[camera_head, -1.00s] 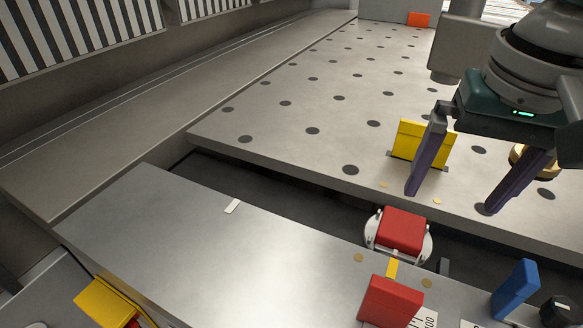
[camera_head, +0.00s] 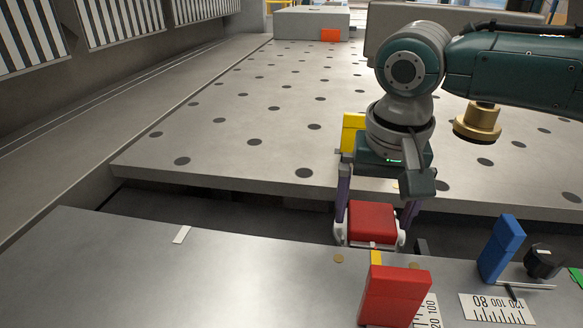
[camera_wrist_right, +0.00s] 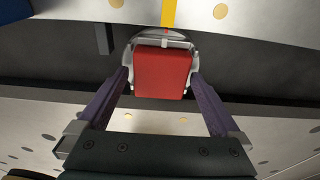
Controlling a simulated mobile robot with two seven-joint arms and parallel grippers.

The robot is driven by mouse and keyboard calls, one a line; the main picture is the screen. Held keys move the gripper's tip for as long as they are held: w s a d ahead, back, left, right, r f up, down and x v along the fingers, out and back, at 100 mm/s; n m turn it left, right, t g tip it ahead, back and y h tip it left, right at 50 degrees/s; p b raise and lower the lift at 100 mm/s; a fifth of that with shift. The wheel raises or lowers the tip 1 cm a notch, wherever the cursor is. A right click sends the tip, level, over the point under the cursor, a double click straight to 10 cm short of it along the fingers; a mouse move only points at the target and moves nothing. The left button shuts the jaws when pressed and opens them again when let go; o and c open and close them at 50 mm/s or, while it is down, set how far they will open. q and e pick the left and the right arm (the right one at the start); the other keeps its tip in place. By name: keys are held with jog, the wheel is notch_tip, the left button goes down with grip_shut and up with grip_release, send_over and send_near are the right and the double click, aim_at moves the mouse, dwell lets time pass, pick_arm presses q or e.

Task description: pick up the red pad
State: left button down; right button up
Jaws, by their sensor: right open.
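The red pad (camera_head: 371,221) is a red block seated in a white rounded bracket (camera_head: 398,238) in the gap between the front ledge and the perforated table. My right gripper (camera_head: 373,224) is open and points down over it, with one purple finger on each side. In the right wrist view the red pad (camera_wrist_right: 162,73) lies between the fingertips (camera_wrist_right: 160,76). I cannot tell whether the fingers touch the pad or bracket. My left gripper is not in view.
Another red block (camera_head: 394,296) stands on the front ledge (camera_head: 240,275), near a blue block (camera_head: 501,248), a black knob (camera_head: 543,262) and printed scales. A yellow block (camera_head: 352,132) and a brass knob (camera_head: 478,122) are behind my right gripper. The perforated table (camera_head: 240,130) is mostly clear.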

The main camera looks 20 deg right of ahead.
jog(key=shift+f, duration=0.2)
jog(key=c, duration=1.3)
jog(key=shift+r, duration=0.15)
